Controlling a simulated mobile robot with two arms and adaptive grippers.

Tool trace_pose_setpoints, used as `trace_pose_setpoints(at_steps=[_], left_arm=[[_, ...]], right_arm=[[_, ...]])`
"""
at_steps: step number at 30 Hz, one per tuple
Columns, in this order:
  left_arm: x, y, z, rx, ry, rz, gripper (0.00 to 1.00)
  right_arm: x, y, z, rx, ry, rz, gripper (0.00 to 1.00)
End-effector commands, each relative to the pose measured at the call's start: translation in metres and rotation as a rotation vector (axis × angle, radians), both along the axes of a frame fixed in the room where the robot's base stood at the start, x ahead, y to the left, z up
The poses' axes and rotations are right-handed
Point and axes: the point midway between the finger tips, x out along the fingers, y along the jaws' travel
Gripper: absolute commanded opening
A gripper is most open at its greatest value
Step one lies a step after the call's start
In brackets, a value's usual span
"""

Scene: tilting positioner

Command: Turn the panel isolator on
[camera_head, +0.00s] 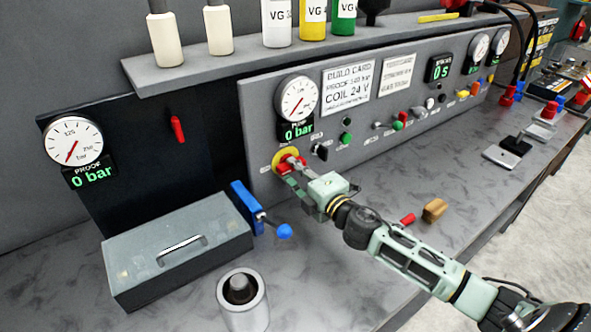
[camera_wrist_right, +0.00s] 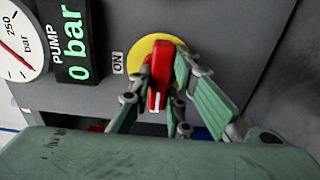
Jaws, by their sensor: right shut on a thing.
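The panel isolator is a red handle (camera_head: 290,165) on a yellow disc (camera_head: 280,155), low at the near end of the grey control panel. My right gripper (camera_head: 298,176) reaches it from the front right. In the right wrist view the gripper's green fingers (camera_wrist_right: 162,92) are shut on the red handle (camera_wrist_right: 158,72), one on each side. A white mark shows at the handle's lower end there. The ON label (camera_wrist_right: 118,63) is left of the yellow disc (camera_wrist_right: 138,55); the handle does not point at it. My left gripper is not in view.
The pump gauge (camera_head: 297,97) reads 0 bar above the isolator. A blue-handled valve (camera_head: 249,207) and a grey toolbox (camera_head: 180,250) stand to the left. A metal cylinder (camera_head: 243,300) stands in front.

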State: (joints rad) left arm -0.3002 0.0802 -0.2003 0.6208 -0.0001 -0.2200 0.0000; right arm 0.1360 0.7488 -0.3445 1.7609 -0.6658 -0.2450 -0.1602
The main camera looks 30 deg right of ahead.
Motion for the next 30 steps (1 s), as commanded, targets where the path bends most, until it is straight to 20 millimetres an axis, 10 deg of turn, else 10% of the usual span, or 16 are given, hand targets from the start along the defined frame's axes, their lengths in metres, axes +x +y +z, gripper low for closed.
trace_pose_setpoints(at_steps=[30], left_arm=[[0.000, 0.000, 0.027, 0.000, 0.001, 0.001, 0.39]], right_arm=[[0.000, 0.000, 0.001, 0.687, 0.098, -0.002, 0.00]])
